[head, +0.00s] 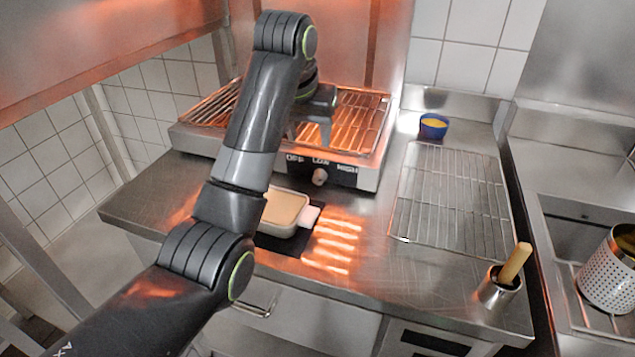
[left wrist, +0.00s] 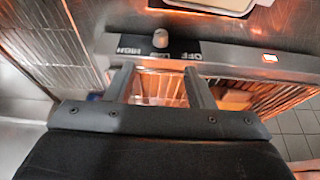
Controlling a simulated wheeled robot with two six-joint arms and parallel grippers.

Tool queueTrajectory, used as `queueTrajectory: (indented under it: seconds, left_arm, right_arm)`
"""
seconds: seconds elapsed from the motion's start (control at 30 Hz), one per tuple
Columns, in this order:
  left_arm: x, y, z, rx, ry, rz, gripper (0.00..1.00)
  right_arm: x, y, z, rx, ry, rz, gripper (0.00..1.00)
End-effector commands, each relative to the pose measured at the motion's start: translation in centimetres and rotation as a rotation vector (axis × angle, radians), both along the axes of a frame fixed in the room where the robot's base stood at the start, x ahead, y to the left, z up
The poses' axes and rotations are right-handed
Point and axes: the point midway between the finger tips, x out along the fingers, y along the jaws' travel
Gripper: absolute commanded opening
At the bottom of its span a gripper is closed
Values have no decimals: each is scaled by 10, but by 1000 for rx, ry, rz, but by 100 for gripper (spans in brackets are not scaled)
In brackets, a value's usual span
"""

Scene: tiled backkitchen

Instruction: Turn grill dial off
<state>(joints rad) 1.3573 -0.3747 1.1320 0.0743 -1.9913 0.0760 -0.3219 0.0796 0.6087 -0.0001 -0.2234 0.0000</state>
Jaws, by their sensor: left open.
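The grill (head: 275,155) stands on the steel counter with its wire grate glowing orange. In the left wrist view the panel is upside down and the dial (left wrist: 160,38) lies just beyond the fingertips. I cannot tell which mark the dial points to. My left gripper (head: 310,138) is open and empty over the front of the grate, apart from the dial. Its two fingers also show in the left wrist view (left wrist: 159,75). My right gripper is in neither view.
A beige-filled tray (head: 285,210) sits on a dark mat before the grill, partly behind my left arm. To the right are a wire rack (head: 455,205), a blue bowl (head: 433,127) and a metal cup (head: 497,292) with a wooden handle.

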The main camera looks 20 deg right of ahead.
Motion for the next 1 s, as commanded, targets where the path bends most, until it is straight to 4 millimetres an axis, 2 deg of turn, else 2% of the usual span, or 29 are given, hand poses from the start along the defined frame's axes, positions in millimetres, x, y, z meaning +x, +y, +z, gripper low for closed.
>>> queueTrajectory:
  seconds: [0.03,0.07,0.17,0.3,0.4,0.63,0.8,1.0]
  left_arm:
    - [2,0,-9,0,-1,0,49]
    - [2,-1,-11,1,-1,0,49]
    - [8,-5,-26,1,6,1,49]
    - [18,-12,-54,0,6,0,49]
    - [25,-17,-74,2,5,1,49]
    - [39,-26,-117,2,4,1,49]
    - [45,-30,-129,1,2,0,49]
    - [48,-32,-139,-1,-1,0,49]
  right_arm:
    - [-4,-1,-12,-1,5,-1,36]
    - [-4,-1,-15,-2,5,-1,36]
    - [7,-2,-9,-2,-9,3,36]
    - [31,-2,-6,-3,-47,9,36]
    - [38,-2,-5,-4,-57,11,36]
    - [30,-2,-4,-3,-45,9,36]
    - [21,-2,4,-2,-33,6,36]
    - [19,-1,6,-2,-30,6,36]
